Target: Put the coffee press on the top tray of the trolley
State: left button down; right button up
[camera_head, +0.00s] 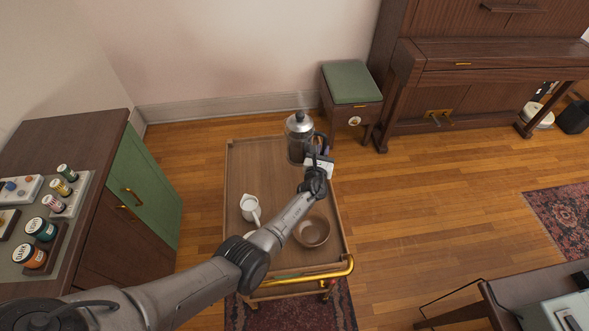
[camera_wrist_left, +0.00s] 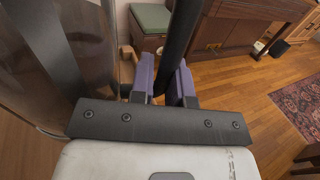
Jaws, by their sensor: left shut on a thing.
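The coffee press (camera_head: 297,136) is a glass and metal pot with a silver lid and a dark handle. It is upright over the far right end of the trolley's wooden top tray (camera_head: 254,168); I cannot tell whether its base touches. My left gripper (camera_head: 324,149) is at its right side, shut on the black handle. In the left wrist view the purple fingers (camera_wrist_left: 163,78) stand on both sides of the handle (camera_wrist_left: 180,40), and the press's clear body (camera_wrist_left: 75,50) fills the left. My right gripper is not in view.
A white cup (camera_head: 250,207) and a brown bowl (camera_head: 312,231) are on the tray's near half. A brass handle (camera_head: 310,276) edges its near end. A green-topped stool (camera_head: 351,84) stands just behind the trolley, and a cabinet with jars (camera_head: 40,229) stands left.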

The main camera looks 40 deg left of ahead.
pick_arm(q)
jog(key=a+f+b, duration=0.1)
jog(key=a, duration=0.2)
jog(key=a+f+b, duration=0.2)
jog(key=a, duration=0.1)
jog(key=a+f+b, duration=0.1)
jog(key=a+f, duration=0.1)
jog(key=a, duration=0.1)
jog(key=shift+w, duration=0.4)
jog(key=shift+d+f+b, duration=0.1)
jog(key=shift+f+b, duration=1.6)
jog(key=shift+f, duration=0.3)
jog(key=shift+f, duration=0.15)
jog(key=shift+f, duration=0.1)
jog(key=c, duration=1.1)
grip_release()
jog(key=shift+r, duration=0.3)
jog(key=p+v, duration=0.5)
jog(key=v, duration=0.1)
jog(key=shift+p+v, duration=0.4)
jog(key=shift+v, duration=0.35)
